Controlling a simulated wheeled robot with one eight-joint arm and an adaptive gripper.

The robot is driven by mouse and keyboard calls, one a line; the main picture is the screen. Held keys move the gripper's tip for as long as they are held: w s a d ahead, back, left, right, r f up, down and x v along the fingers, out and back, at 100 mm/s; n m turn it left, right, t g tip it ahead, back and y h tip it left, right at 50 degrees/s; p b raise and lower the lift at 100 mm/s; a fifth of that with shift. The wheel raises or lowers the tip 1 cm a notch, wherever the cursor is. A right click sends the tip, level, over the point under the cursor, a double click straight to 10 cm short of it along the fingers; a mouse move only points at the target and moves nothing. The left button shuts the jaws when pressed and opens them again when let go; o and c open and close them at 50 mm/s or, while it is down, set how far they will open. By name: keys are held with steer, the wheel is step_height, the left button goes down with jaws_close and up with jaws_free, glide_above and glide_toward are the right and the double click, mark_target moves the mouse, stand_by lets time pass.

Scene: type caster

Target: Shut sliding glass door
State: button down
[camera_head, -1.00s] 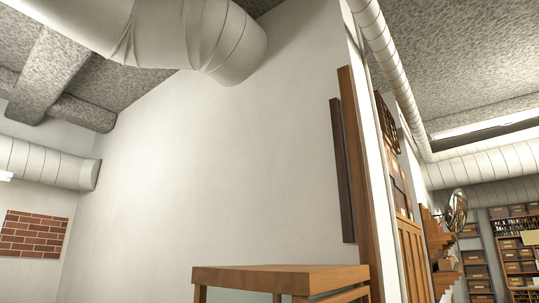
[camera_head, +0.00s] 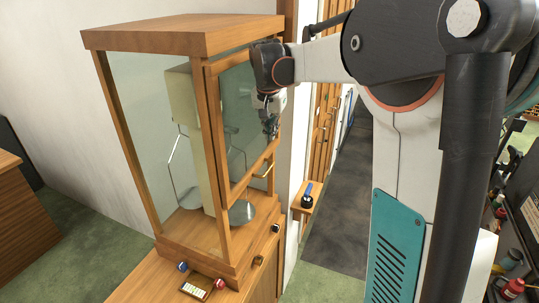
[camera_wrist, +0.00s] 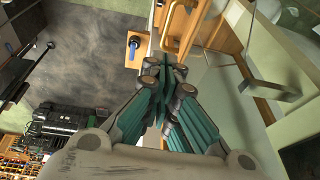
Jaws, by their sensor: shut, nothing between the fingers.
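A wooden-framed glass case (camera_head: 185,40) holds a balance scale with a metal pan (camera_head: 241,212). Its sliding glass door (camera_head: 237,118) is on the side facing right. The door's bottom rail (camera_head: 254,172) sits above the case's base, with an open gap beneath it. A brass handle (camera_head: 265,168) is on that rail; a brass handle also shows at the top of the wrist view (camera_wrist: 172,38). My gripper (camera_head: 270,132) is shut and empty, in front of the door's upper part and above the handle. In the wrist view its fingertips (camera_wrist: 167,66) meet, apart from the handle.
The case stands on a wooden cabinet (camera_head: 150,277) with small knobs and a small tray (camera_head: 196,287) at its front. A small wooden shelf with a blue-handled item (camera_head: 307,195) is to the right. White wall is behind; dark floor (camera_head: 338,200) lies open to the right.

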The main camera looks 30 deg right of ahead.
steer(key=p, duration=0.3)
glide_toward(271, 166)
steer(key=x, duration=0.5)
steer(key=shift+d, duration=0.1)
steer(key=shift+f, duration=0.55)
step_height(271, 166, down, 30)
steer(key=b, duration=2.3)
steer(key=shift+f+b, duration=0.2)
steer(key=shift+b, duration=0.2)
steer(key=shift+s, duration=0.1)
steer(key=d+p+v, duration=0.1)
steer(key=p+v, duration=0.1)
steer(key=v, duration=1.2)
steer(key=shift+w+r+p, duration=0.2)
steer(key=shift+w+p, duration=0.05)
steer(key=shift+p, duration=0.15)
